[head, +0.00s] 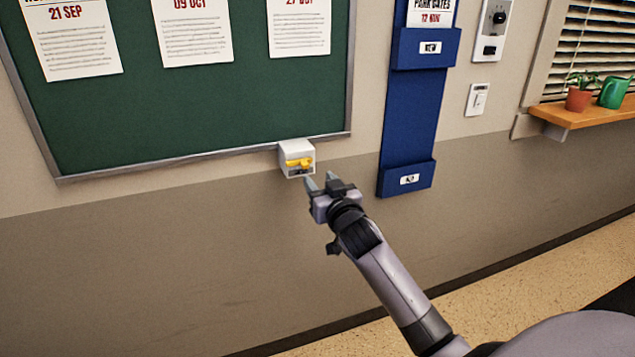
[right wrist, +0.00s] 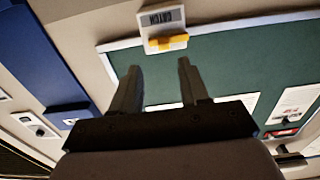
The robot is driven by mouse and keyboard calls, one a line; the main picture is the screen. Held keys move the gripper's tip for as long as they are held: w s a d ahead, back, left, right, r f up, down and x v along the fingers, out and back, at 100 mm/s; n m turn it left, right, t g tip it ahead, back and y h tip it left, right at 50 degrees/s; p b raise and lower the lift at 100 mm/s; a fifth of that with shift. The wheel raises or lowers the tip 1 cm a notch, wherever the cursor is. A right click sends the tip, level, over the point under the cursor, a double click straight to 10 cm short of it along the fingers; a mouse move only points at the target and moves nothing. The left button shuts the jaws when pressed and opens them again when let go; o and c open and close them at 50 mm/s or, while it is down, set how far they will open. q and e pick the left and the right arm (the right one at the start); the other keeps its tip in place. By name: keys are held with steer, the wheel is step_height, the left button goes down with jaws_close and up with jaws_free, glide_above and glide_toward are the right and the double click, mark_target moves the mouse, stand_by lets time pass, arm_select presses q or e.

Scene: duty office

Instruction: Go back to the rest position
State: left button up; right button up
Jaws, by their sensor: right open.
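My right gripper (head: 321,183) is open and empty, just below and to the right of a small white box with a yellow latch (head: 298,160). The box sits at the lower edge of the green notice board (head: 200,100). In the right wrist view my right gripper's two fingers (right wrist: 157,78) stand apart with nothing between them. The white box (right wrist: 163,22) shows beyond the fingertips there, with its yellow part crosswise. I cannot tell the exact gap between fingertips and box. My left gripper is in neither view.
A blue wall holder (head: 408,120) hangs right of the board. The lower wall (head: 150,270) is bare.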

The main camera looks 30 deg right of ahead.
steer(key=shift+f, duration=0.1)
steer(key=s+a+f+n+g+y, duration=0.2)
steer(key=s+a+f, duration=0.35)
steer(key=f, duration=0.55)
steer(key=s+a+f+n+g+y, duration=0.1)
steer(key=s+a+f, duration=0.3)
steer(key=s, duration=0.4)
steer(key=s+a+f+n+g+y, duration=0.1)
steer(key=s+a+f+g+y, duration=0.1)
steer(key=s+a+f, duration=0.2)
steer(key=s+a+f+n+g+y, duration=0.1)
steer(key=s+a+f, duration=0.3)
steer(key=s, duration=0.9)
step_height(320, 180, down, 3)
steer(key=shift+f+g+y, duration=0.1)
steer(key=shift+g+y, duration=0.2)
steer(key=shift+g, duration=0.2)
